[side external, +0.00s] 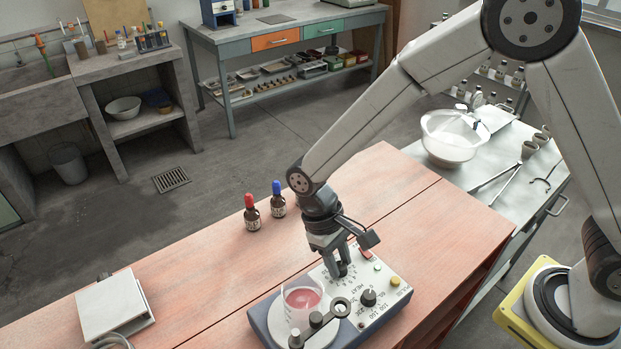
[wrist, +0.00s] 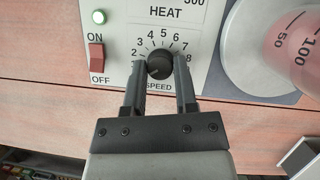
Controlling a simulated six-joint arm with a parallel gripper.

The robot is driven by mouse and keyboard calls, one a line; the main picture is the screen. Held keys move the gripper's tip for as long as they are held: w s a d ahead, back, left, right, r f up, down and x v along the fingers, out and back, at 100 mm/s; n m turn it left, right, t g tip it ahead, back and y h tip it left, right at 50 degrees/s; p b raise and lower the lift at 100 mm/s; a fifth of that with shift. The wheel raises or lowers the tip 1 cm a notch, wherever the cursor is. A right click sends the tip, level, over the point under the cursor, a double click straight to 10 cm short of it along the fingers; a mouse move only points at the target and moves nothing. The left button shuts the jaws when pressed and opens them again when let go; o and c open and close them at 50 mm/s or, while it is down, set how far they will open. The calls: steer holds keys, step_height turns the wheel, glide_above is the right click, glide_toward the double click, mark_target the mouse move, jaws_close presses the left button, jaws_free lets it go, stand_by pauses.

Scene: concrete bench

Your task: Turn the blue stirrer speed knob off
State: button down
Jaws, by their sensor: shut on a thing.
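The stirrer is blue-sided with a white control panel (side external: 385,303); its panel also shows in the wrist view (wrist: 120,15). The speed knob (wrist: 159,66) is round and dark, with printed numbers arcing over it and SPEED below. My gripper (wrist: 160,72) has one finger on each side of this knob and is shut on it. In the side view my gripper (side external: 342,266) points down at the panel, and its fingers mostly hide the knob. I cannot clearly read where the knob points.
A beaker of pink liquid (side external: 302,303) stands on the stirrer's round plate, beside a dark clamp or rod (side external: 318,320). The heat knob (side external: 368,297) is close to my fingers. Red-capped (side external: 251,213) and blue-capped (side external: 278,200) bottles stand behind.

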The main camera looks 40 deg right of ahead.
steer(key=shift+c, duration=2)
jaws_free()
steer(key=v, duration=0.7)
steer(key=shift+r, duration=0.35)
steer(key=shift+w+d, duration=0.1)
steer(key=shift+w, duration=0.1)
steer(key=s+d+m+t, duration=0.1)
steer(key=s+d+t, duration=0.2)
steer(key=d, duration=0.6)
steer(key=s+d+m+t+y, duration=0.1)
steer(key=s+d+t, duration=0.2)
steer(key=d, duration=0.6)
steer(key=shift+s+f+t, duration=0.2)
steer(key=shift+f+t, duration=0.1)
steer(key=shift+t, duration=0.2)
